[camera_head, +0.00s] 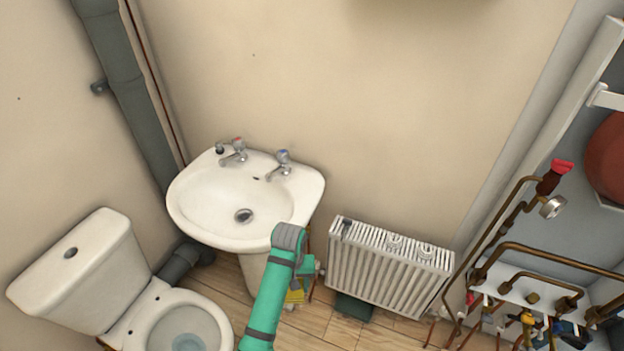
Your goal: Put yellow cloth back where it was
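A small patch of yellow (294,297) shows low beside the sink pedestal, just right of my green arm. It may be the yellow cloth, but it is mostly hidden by my arm and too small to make out. The end of my arm (306,267) reaches down in front of the right side of the sink, close to the yellow patch. My gripper's fingers cannot be made out, so I cannot tell whether they are open or hold the yellow thing.
A white sink (215,212) with two taps stands against the wall. A toilet (80,275) is at lower left. A white radiator (385,270) is right of my arm, with a dark green object (353,308) below it. Copper pipes (540,255) fill the right side.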

